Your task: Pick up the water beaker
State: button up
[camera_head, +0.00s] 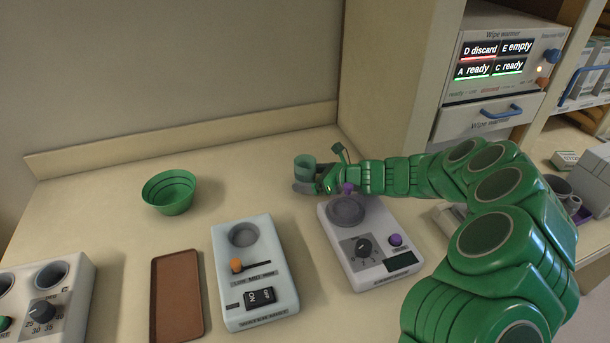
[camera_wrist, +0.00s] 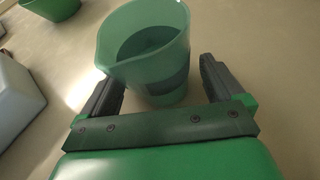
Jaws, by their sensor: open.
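The water beaker is a translucent green cup (camera_head: 304,165) with a pouring lip, standing upright on the counter beyond the right-hand device. In the wrist view the beaker (camera_wrist: 150,55) shows liquid inside. My gripper (camera_head: 306,187) reaches in from the right, low by the counter. In the wrist view its two dark fingers (camera_wrist: 160,85) are spread apart, one on each side of the beaker's near lower part. A gap shows between the right finger and the beaker; whether the left finger touches it is unclear. The beaker's far base is hidden.
A green bowl (camera_head: 168,193) stands to the left. Two white devices (camera_head: 262,290) (camera_head: 380,225) and a brown tray (camera_head: 176,300) lie in front. Another device (camera_head: 70,300) is at the front left. A wipe warmer cabinet (camera_head: 490,90) stands at the right. Counter between bowl and beaker is clear.

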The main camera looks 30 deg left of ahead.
jog(key=c, duration=1.2)
jog(key=shift+r, duration=0.15)
jog(key=shift+r, duration=4.8)
